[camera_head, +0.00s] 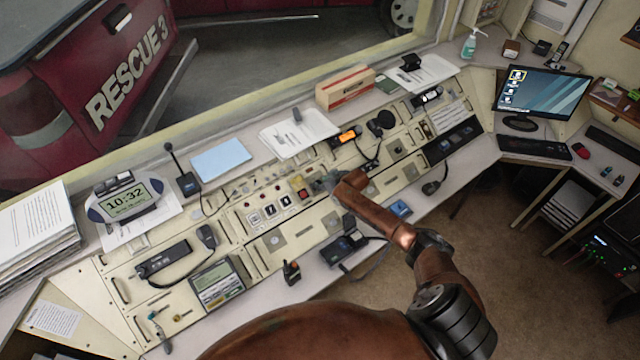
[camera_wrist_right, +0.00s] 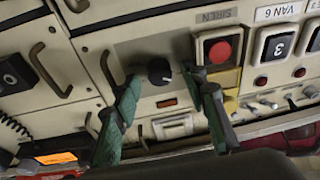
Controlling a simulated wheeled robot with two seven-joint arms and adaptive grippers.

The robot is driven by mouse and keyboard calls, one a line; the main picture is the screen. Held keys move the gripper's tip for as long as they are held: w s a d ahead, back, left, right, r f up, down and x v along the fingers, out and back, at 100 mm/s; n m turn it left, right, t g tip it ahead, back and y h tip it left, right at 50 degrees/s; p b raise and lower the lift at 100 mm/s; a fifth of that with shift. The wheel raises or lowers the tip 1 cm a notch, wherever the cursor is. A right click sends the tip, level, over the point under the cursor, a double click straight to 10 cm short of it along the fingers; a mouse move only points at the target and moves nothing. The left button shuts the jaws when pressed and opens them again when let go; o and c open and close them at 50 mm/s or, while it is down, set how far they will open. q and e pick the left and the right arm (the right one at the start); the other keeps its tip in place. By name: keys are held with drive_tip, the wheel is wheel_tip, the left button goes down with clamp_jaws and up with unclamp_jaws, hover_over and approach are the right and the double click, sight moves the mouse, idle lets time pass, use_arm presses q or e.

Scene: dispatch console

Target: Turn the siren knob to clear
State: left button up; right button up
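In the head view my right gripper (camera_head: 322,185) is over the console's middle and the knob is not discernible. My left gripper is not in view.
A monitor (camera_head: 542,92) stands at the right. Drawer handles (camera_wrist_right: 110,75) stick out near the knob.

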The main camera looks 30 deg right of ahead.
drive_tip(key=shift+w+a+f, duration=0.1)
drive_tip(key=shift+w+f, duration=0.2)
drive_tip(key=shift+f, duration=0.05)
clamp_jaws()
idle(0.3)
